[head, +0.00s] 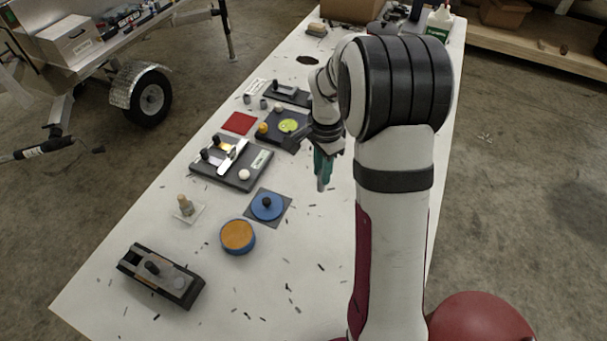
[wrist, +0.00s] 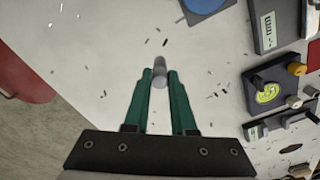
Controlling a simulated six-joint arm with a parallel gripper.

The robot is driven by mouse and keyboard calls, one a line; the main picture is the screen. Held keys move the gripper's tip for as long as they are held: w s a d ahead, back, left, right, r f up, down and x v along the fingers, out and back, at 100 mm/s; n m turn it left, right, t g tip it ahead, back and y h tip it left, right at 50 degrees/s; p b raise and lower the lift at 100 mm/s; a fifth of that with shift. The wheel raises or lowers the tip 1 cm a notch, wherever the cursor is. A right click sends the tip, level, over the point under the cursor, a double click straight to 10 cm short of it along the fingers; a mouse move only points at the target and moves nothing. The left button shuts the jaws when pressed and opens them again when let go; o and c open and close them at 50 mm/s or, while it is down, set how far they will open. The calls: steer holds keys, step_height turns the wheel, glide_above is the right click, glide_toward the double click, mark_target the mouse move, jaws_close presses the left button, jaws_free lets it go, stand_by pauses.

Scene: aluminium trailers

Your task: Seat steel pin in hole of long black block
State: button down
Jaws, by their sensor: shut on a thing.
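My gripper (head: 322,168), with green fingers, is over the table's middle, right of the fixtures. In the wrist view the fingers (wrist: 159,78) are shut on the grey steel pin (wrist: 161,66), which sticks out beyond the tips. The pin's end (head: 322,187) shows below the fingers in the head view. A long black block (head: 298,98), apparently the task's block, lies farther back and to the left, apart from the pin. Its hole cannot be made out. Short grey cylinders (head: 263,104) stand beside it.
A dark plate with a yellow-green disc (head: 289,125), a plate with knobs (head: 225,176), a blue disc (head: 267,207) and an orange-topped round tin (head: 238,237) stand left of my gripper. A black slotted fixture (head: 188,293) is at front left. Small dark chips litter the table.

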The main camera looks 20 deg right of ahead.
steer(key=s+d+r, duration=0.4)
steer(key=d, duration=0.1)
steer(key=w+a+n, duration=0.5)
steer(key=a+n, duration=0.1)
steer(key=a, duration=0.5)
steer(key=a+r+n, duration=0.1)
steer(key=a+n, duration=1.1)
steer(key=a, duration=1.5)
steer(key=s+a+f, duration=0.1)
steer(key=a+f, duration=0.6)
steer(key=s+a+f, duration=0.1)
steer(key=a+f, duration=0.2)
steer(key=a, duration=0.1)
steer(key=shift+s+a+f, duration=0.15)
steer(key=shift+s+f, duration=0.15)
steer(key=shift+f, duration=0.3)
